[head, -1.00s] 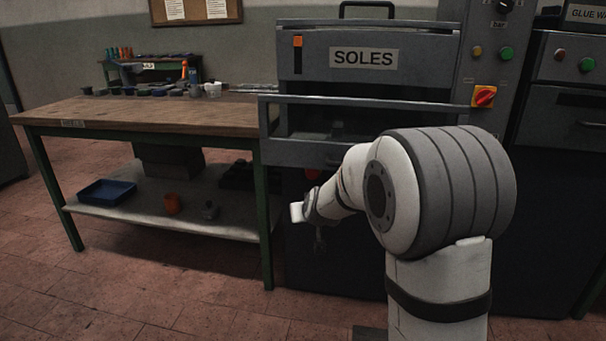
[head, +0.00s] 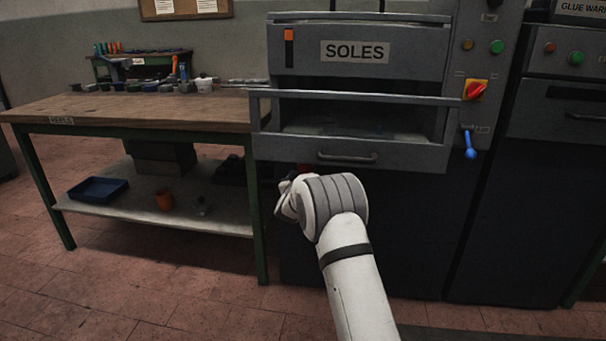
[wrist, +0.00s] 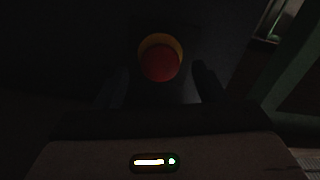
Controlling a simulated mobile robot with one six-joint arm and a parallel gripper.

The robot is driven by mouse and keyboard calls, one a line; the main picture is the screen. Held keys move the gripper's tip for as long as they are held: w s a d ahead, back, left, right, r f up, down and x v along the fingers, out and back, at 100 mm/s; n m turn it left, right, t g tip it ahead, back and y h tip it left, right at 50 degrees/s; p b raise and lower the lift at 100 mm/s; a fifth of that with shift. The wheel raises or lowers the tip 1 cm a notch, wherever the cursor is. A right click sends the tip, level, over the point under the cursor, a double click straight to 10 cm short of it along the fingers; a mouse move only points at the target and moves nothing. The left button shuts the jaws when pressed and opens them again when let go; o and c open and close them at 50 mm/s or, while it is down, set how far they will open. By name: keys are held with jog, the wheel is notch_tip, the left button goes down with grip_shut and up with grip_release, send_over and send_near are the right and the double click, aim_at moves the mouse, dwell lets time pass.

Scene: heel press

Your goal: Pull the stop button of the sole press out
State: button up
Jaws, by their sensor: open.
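The sole press (head: 400,72), a grey machine with a SOLES label, stands ahead in the head view. Its stop button (wrist: 160,63) is a red mushroom head with a yellow surround, near the upper middle of the wrist view. In the head view a small bit of its red (head: 304,168) shows below the press front, above my wrist. My gripper (wrist: 162,72) is open, with one dark finger on each side of the button in the wrist picture. The dark view does not show whether they touch it. In the head view my arm mostly hides the gripper.
A wooden bench (head: 150,112) with a lower shelf stands to the left. The press has a front rail (head: 350,95), a handle (head: 347,158), a red rotary switch (head: 474,90) and a blue lever (head: 470,145). Open floor lies in front.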

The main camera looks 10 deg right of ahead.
aim_at(304, 169)
jog(key=shift+b+x, duration=0.35)
jog(key=shift+x, duration=1.25)
jog(key=shift+c, duration=0.2)
